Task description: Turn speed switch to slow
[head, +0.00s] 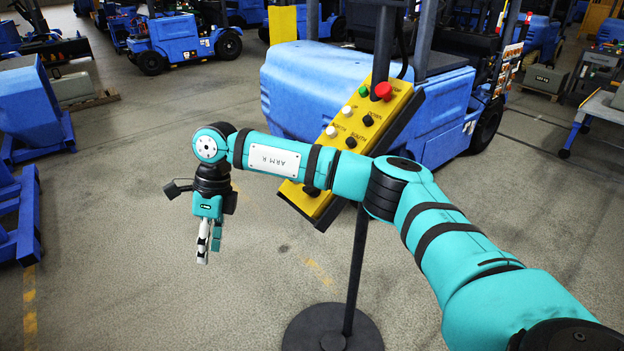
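A yellow control panel (362,125) is fixed at a tilt on a dark post. It has a red button (383,90), a green button (364,91), and several white and black buttons. A black knob (311,191) near its lower end is partly hidden by my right forearm; it may be the speed switch, but I cannot read its label. My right arm crosses in front of the panel. My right gripper (208,248) hangs to the left of the panel, pointing down, well clear of it. Its fingers are seen nearly side-on, with nothing visible between them. My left gripper is not in view.
The post stands on a round dark base (332,330) on the concrete floor. A blue forklift (312,85) is close behind the panel. Blue machinery (35,115) stands at the left. The floor around my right gripper is clear.

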